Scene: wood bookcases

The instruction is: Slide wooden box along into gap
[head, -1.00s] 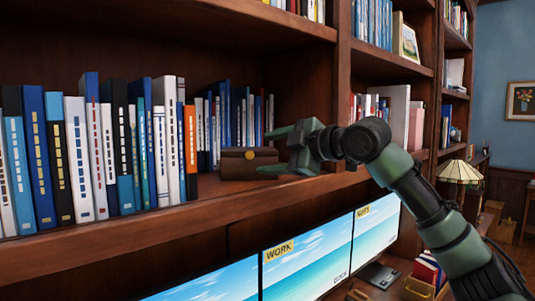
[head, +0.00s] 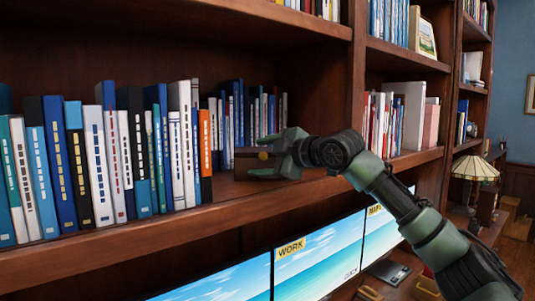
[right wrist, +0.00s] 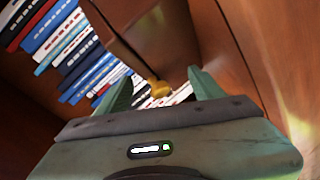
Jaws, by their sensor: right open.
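The wooden box (head: 243,161) is small and dark brown with a round brass clasp. It sits on the bookcase shelf to the right of an orange book, with a narrow space between them. My right gripper (head: 257,156) is open at the box's right side, its green fingers reaching over part of the front and hiding the right end. In the right wrist view, the brass clasp (right wrist: 158,88) shows between the open fingers (right wrist: 163,92). I cannot tell whether the fingers touch the box. My left gripper is not in view.
The orange book (head: 205,142) ends a long row of upright books on the left. A back row of books (head: 240,110) stands behind the box. A vertical bookcase post (head: 357,90) rises to the right. Monitors (head: 320,258) stand below the shelf edge.

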